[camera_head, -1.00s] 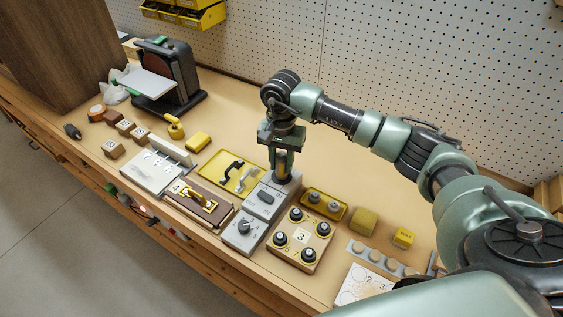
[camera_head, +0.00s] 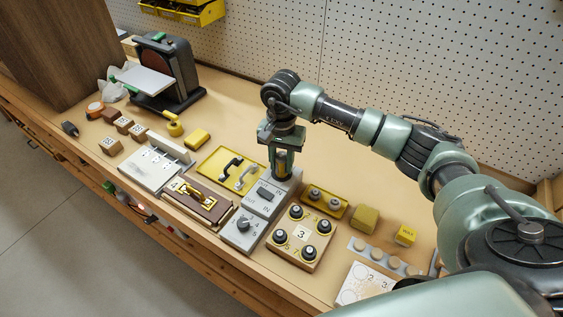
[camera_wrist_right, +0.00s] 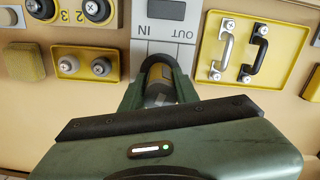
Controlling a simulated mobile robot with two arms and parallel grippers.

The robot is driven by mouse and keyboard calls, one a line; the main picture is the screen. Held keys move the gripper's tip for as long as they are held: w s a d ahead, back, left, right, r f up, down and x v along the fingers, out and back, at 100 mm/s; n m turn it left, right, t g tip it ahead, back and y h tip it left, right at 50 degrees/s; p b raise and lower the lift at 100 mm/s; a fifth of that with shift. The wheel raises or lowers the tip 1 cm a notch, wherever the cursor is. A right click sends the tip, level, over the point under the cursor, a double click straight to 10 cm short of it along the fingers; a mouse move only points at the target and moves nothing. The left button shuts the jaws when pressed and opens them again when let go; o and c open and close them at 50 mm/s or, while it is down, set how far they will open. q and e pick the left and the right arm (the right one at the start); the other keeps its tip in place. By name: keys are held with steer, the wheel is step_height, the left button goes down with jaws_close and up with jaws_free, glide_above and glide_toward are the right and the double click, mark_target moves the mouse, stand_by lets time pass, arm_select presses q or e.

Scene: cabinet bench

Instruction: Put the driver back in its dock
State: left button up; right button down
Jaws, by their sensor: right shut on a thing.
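My right gripper (camera_head: 282,174) points down over the back end of a grey block marked IN and OUT (camera_head: 267,195), which looks like the dock. It is shut on the driver (camera_head: 282,161), whose yellowish and dark body shows upright between the fingers. My left gripper is not in view.
A yellow tray with two handles (camera_head: 213,176) lies left of the block. A wooden board with several black knobs (camera_head: 301,254) and a yellow plate with two grey knobs (camera_head: 343,210) are at the right. A grey dial box (camera_head: 236,240) stands in front. The bench behind is clear.

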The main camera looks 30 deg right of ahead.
steer(key=shift+f+b, duration=0.15)
steer(key=shift+b, duration=0.2)
stand_by(0.4)
steer(key=c, duration=0.7)
jaws_free()
steer(key=shift+r, duration=0.2)
steer(key=shift+r+p, duration=1.7)
steer(key=shift+r, duration=1.7)
steer(key=shift+f, duration=0.1)
